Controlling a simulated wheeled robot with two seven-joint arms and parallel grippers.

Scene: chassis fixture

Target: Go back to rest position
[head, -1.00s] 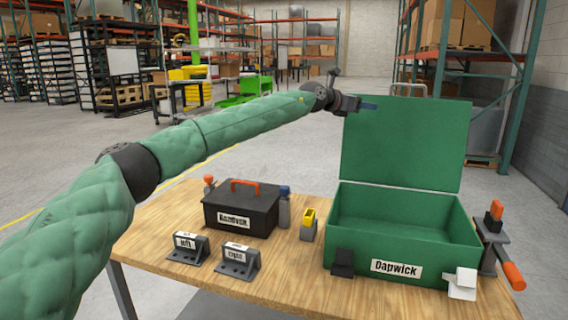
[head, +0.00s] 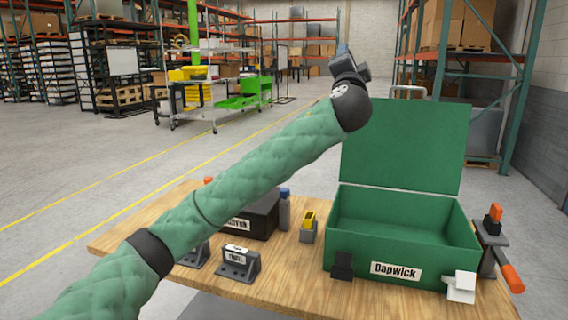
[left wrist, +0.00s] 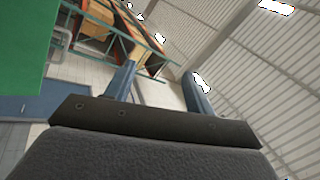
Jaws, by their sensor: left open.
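My left gripper (head: 344,50) is raised in the head view, above and behind the table, just left of the upper corner of the green box's open lid. In the left wrist view its two blue-grey fingers (left wrist: 158,88) stand apart with nothing between them. The green lid (left wrist: 25,45) shows at the left edge of that view. My left arm crosses the head view from the lower left, in front of part of the table. My right gripper is not in view.
The green box labelled Dapwick (head: 405,222) stands open on the wooden table (head: 290,270). A dark toolbox (head: 262,218), partly behind my arm, a yellow-topped item (head: 308,226), a label holder (head: 238,263) and an orange-handled clamp (head: 492,240) are also there. Shelving (head: 470,60) stands behind.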

